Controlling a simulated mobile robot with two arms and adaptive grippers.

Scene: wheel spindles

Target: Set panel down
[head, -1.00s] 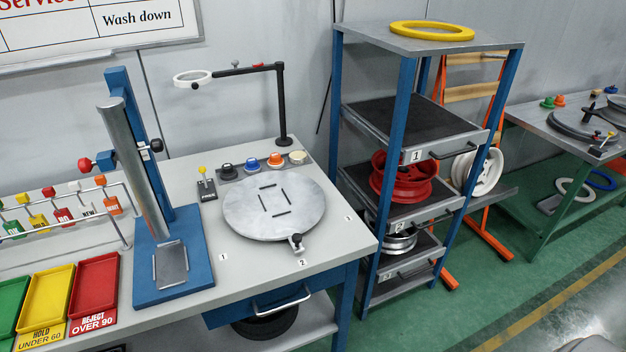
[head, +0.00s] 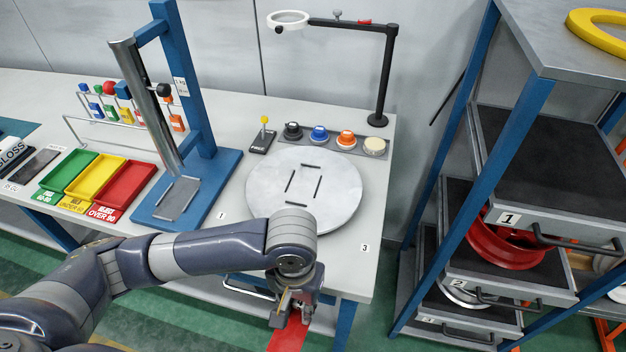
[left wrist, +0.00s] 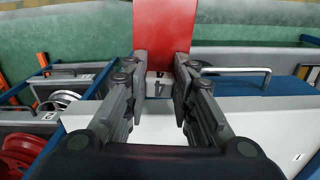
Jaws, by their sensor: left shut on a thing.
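A flat red panel (head: 288,335) is in my left gripper (head: 291,310), in front of the workbench's front edge in the head view. My left gripper is shut on it and the panel hangs below the fingers, cut by the frame's bottom. In the left wrist view the red panel (left wrist: 163,25) extends away beyond the two fingertips (left wrist: 160,68). The grey bench top (head: 235,222) lies behind the gripper, with a round metal turntable (head: 335,200) on it. My right gripper is not in view.
A blue press stand (head: 187,205) and green, yellow and red trays (head: 125,188) are to the left. A magnifier arm (head: 383,80) and coloured knobs (head: 319,133) stand behind the turntable. A blue shelf rack (head: 505,140) with wheels is on the right. Bench top near label 3 is clear.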

